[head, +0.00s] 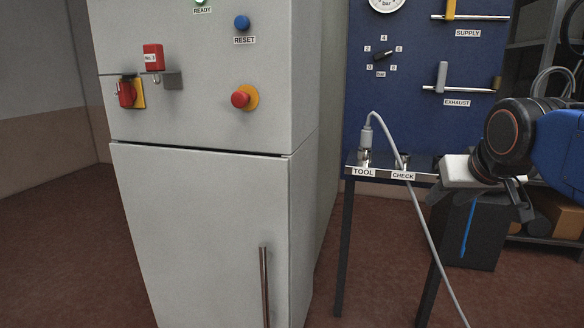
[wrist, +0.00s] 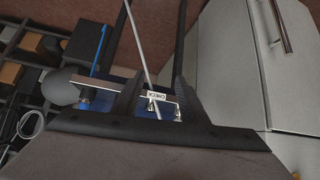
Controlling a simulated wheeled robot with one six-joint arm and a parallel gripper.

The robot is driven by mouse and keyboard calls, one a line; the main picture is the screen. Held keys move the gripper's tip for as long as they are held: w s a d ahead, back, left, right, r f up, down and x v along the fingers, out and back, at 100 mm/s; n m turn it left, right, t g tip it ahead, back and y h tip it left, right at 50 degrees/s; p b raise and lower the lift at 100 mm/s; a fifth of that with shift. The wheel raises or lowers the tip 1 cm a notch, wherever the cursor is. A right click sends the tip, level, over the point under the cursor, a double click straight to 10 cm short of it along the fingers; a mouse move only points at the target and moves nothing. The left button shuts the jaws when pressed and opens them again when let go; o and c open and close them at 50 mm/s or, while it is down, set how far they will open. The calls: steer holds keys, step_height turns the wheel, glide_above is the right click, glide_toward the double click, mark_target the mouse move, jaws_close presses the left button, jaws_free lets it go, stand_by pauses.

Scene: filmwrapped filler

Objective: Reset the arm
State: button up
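My gripper (head: 484,205) hangs at the right of the head view, at the end of my blue and black arm. It appears beside the right end of the TOOL/CHECK shelf. In the wrist view my gripper (wrist: 160,84) has its two dark fingers spread apart, with nothing held between them. The CHECK label (wrist: 156,95) and a pale hose (wrist: 138,42) show beyond the gap between the fingers.
A grey cabinet (head: 205,215) with a blue RESET button (head: 242,22) and red controls stands left. A hose connector (head: 366,138) stands upright at TOOL on the shelf (head: 422,177); its hose drapes down in front. A blue valve panel (head: 400,120) and dark bin (head: 480,235) stand behind.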

steer(key=s+a+f+g, duration=0.1)
steer(key=s+f+g, duration=0.1)
steer(key=s+f, duration=0.6)
steer(key=s+a+f+n+g+y, duration=0.1)
steer(key=s+a+f+g, duration=0.1)
steer(key=s+f, duration=0.6)
step_height(320, 180, down, 6)
steer(key=shift+a+r, duration=0.15)
